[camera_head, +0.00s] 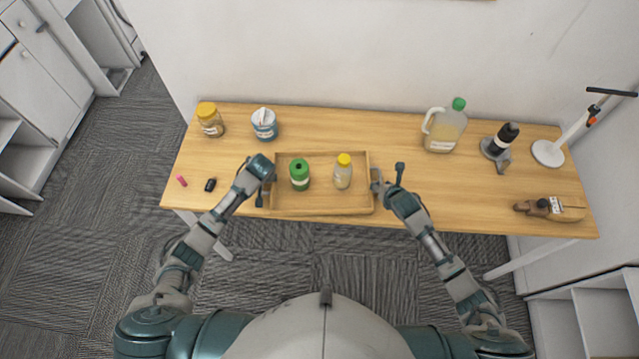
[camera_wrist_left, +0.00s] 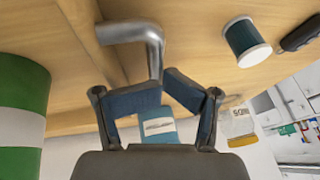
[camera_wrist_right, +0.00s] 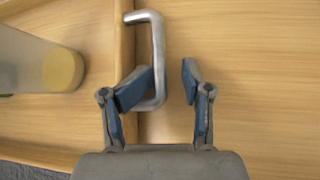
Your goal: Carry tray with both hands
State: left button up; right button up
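My left gripper (camera_head: 262,180) is at the tray's left side. In the left wrist view its fingertips (camera_wrist_left: 163,82) nearly meet at the metal tray handle (camera_wrist_left: 132,32); they look closed on its bend, partly hiding it. My right gripper (camera_head: 385,183) is at the tray's right side. In the right wrist view its fingers (camera_wrist_right: 169,75) are apart, with the right metal handle (camera_wrist_right: 158,45) between them, closer to the left finger.
Clear tabletop lies right of the tray.

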pick_arm(q)
jog(key=o, duration=0.4)
jog(key=shift+f, duration=0.1)
pick_arm(e)
jog(key=o, duration=0.3)
jog(key=shift+s+a+f, duration=0.1)
jog(key=shift+a+f, duration=0.15)
jog(key=shift+a, duration=0.1)
pick_arm(q)
jog(key=shift+o, duration=1.1)
jog(key=shift+w+a, duration=0.1)
jog(key=shift+a, duration=0.1)
pick_arm(e)
jog(key=shift+a, duration=0.2)
pick_arm(q)
jog(key=shift+a, duration=0.45)
pick_arm(e)
jog(key=shift+a+r, duration=0.4)
jog(key=shift+a, duration=0.1)
